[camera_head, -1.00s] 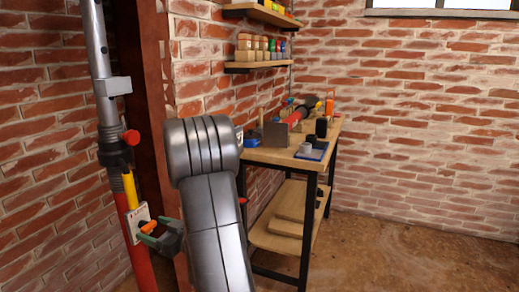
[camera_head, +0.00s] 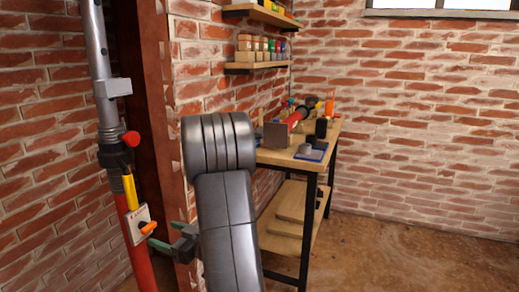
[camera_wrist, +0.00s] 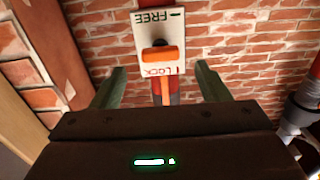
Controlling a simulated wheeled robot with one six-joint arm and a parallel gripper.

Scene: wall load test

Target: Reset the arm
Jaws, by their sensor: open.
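My gripper (camera_head: 168,236) is open and empty in the head view, with its green fingers just right of the lock plate. The white plate (camera_head: 140,222) with its orange lever (camera_head: 148,228) sits on the red and grey post (camera_head: 118,150). In the wrist view the plate (camera_wrist: 158,30) appears upside down, marked FREE and LOCK. The orange lever (camera_wrist: 163,55) lies over the LOCK end. It shows between the two fingers of my gripper (camera_wrist: 160,75), with a gap on both sides. My arm hides part of the gripper in the head view.
A workbench (camera_head: 277,158) with tools stands to the right against the brick wall. Shelves (camera_head: 256,66) with small jars hang above it. A dark red upright (camera_head: 150,110) stands close behind the post. Open floor (camera_head: 400,250) lies at the right.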

